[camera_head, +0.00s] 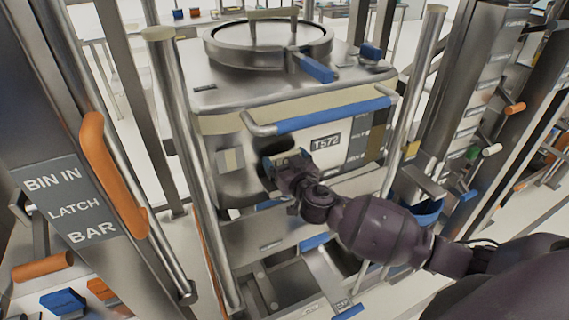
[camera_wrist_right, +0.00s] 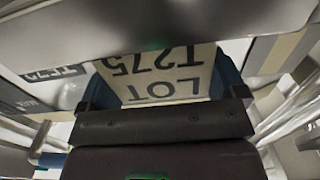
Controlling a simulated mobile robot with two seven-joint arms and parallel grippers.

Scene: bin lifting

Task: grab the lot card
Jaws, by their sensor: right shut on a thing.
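In the head view my right gripper (camera_head: 279,166) is at the front face of the steel bin (camera_head: 225,122), left of the white "T572" label (camera_head: 330,146). I cannot make out the card there. The T572 plate also shows in the wrist view (camera_wrist_right: 55,73). My left gripper is not in view.
The bin has a blue front handle (camera_head: 335,114) and a round lid (camera_head: 268,45) with a blue latch. Steel posts (camera_head: 185,150) stand at both sides. An orange handle (camera_head: 113,175) and a "BIN IN LATCH BAR" sign (camera_head: 68,205) are at left.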

